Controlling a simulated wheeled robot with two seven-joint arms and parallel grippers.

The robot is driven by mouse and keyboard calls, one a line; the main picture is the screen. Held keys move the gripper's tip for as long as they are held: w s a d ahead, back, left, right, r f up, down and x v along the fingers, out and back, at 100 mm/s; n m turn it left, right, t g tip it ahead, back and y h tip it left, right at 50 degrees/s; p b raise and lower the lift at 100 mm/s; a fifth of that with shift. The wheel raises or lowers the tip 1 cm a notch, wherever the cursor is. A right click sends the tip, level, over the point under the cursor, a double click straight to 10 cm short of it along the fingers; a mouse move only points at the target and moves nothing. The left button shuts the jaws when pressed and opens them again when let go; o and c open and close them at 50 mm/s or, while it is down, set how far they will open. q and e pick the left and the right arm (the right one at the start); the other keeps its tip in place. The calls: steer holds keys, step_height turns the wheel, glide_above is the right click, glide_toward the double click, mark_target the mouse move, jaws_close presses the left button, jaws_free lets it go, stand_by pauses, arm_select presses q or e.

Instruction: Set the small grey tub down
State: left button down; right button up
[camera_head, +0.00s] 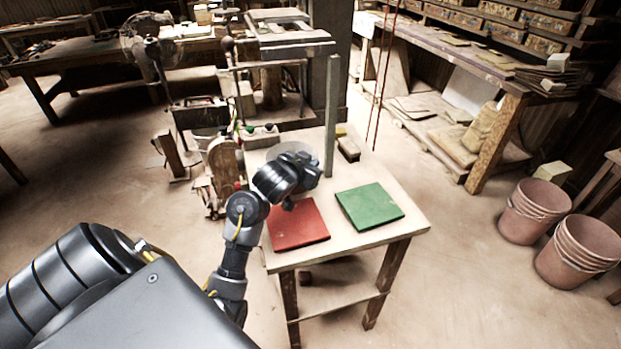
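A small grey rounded thing, which looks like the grey tub (292,149), shows just behind my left gripper, over the far part of the pale table. Most of it is hidden by the gripper. I cannot tell whether it is held or rests on the table. My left gripper (308,168) is above the table, beyond the red square tile or mat (298,226). Its fingers are too dark and small to show whether they are open or shut. A green square tile or mat (369,206) lies to the right of the red one. My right gripper is not in view.
The table (345,240) has bare room between and around the squares. An upright grey post (332,115) stands at its back, with a small block (347,148) beside it. Press machinery (225,165) stands at the left. Stacked buckets (536,210) stand on the floor at right.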

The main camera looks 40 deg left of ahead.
arm_select(q)
steer(key=f, duration=0.1)
steer(key=f+b, duration=0.1)
steer(key=f, duration=0.1)
steer(key=shift+w+a+f+b, duration=0.15)
steer(key=shift+w+a+b, duration=0.1)
steer(key=shift+w+b, duration=0.05)
steer(key=shift+f, duration=0.3)
steer(key=c, duration=1.6)
jaws_free()
steer(key=shift+f, duration=0.1)
